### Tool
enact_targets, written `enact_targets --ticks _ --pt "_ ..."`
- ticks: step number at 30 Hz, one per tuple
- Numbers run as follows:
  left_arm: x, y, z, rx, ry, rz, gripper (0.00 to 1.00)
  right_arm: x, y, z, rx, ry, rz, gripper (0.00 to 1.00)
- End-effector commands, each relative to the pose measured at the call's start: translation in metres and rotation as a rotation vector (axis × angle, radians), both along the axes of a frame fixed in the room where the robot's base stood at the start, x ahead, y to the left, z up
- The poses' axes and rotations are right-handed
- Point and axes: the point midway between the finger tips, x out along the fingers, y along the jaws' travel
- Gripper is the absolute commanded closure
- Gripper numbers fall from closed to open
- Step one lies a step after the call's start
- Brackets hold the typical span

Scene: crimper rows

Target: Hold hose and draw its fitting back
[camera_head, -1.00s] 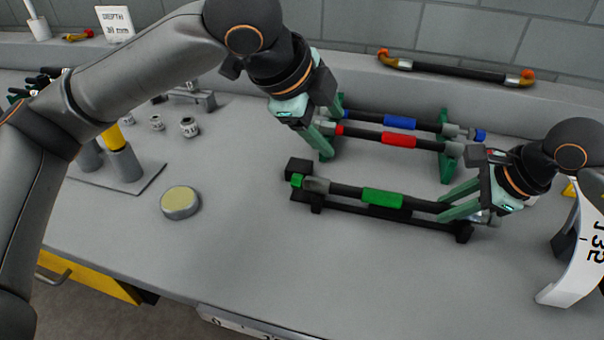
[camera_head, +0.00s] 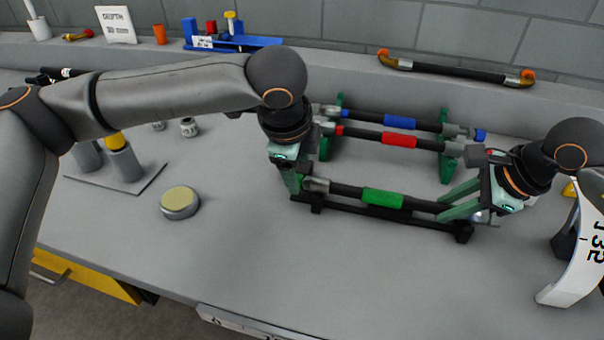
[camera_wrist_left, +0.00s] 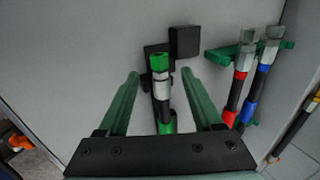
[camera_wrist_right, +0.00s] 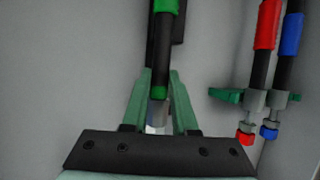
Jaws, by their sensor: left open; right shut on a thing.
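The green-banded hose (camera_head: 383,198) lies level on a low black stand (camera_head: 375,213). Its left fitting (camera_head: 317,185) is grey metal; the left wrist view shows this fitting (camera_wrist_left: 161,92) with a green end. My left gripper (camera_head: 295,188) is open over that end, one finger on each side, apart from the fitting. My right gripper (camera_head: 447,212) is shut on the hose's right end. In the right wrist view, its fingers (camera_wrist_right: 158,85) close around the hose by a silvery fitting (camera_wrist_right: 157,118), partly hidden by the fingers.
Red-banded (camera_head: 398,140) and blue-banded (camera_head: 400,122) hoses rest on green holders (camera_head: 446,165) just behind. A round yellow-topped pad (camera_head: 180,202) lies to the left. A white numbered sign (camera_head: 575,255) stands at right. The front of the bench is clear.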

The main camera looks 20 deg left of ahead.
Motion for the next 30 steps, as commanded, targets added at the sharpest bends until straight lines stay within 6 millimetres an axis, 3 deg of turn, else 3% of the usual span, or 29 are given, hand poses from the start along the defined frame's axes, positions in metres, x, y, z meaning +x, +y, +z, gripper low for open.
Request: enact_targets --ticks 9,21,30 --pt "0.011 0.0 -0.03 0.0 0.0 -0.001 0.33 0.001 0.0 0.0 -0.001 -0.002 -0.001 1.0" --pt "0.013 0.0 -0.034 0.0 -0.001 -0.002 0.34 0.001 0.0 0.0 -0.001 -0.002 -0.001 1.0" --pt "0.013 0.0 -0.034 0.0 0.0 -0.002 0.68 0.0 0.0 0.0 0.0 -0.002 -0.001 1.0"
